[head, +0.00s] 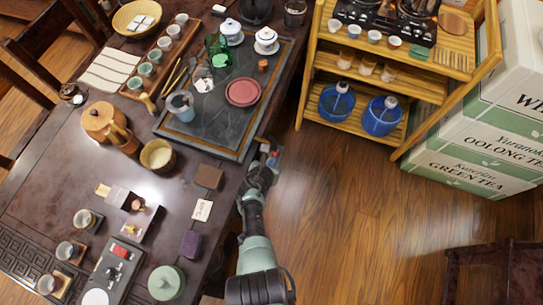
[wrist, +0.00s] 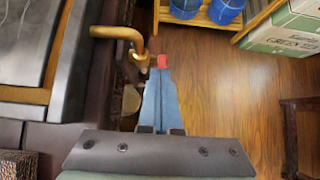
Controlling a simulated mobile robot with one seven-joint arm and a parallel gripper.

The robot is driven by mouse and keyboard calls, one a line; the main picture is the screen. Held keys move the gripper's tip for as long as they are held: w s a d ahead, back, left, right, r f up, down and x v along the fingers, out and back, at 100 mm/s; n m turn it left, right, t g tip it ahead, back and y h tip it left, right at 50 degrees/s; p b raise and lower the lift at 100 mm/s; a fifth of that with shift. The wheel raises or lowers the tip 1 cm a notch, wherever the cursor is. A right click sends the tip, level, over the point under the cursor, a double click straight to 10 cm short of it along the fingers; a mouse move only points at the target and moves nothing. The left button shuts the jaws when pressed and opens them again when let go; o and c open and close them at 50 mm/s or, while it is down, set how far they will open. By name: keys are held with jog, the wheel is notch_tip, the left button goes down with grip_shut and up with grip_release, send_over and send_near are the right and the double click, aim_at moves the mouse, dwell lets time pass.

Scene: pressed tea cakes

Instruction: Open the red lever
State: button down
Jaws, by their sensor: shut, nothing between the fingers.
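The red lever (wrist: 162,61) is a small red piece beside a brass tap (wrist: 125,34) at the table's edge in the wrist view. My gripper (wrist: 160,72) has its blue-grey fingers together, with nothing between them. The fingertips are right at the red lever and cover part of it; I cannot tell whether they touch. In the head view my gripper (head: 272,158) is at the table's right edge, near the tray's lower right corner. A small bit of red shows by the fingertips there, too small to make out.
The dark table (head: 60,195) with tea ware lies left of my gripper. A slate tea tray (head: 225,125) sits on it near the edge. A bamboo shelf (head: 318,70) with blue jugs and white tea boxes (head: 470,150) stand beyond. The wooden floor (head: 350,220) to the right is open.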

jog(key=shift+w+d+r, duration=0.1)
jog(key=shift+w+r, duration=0.15)
jog(key=shift+r+p, duration=0.85)
jog(key=shift+p, duration=0.05)
jog(key=shift+s+f, duration=0.1)
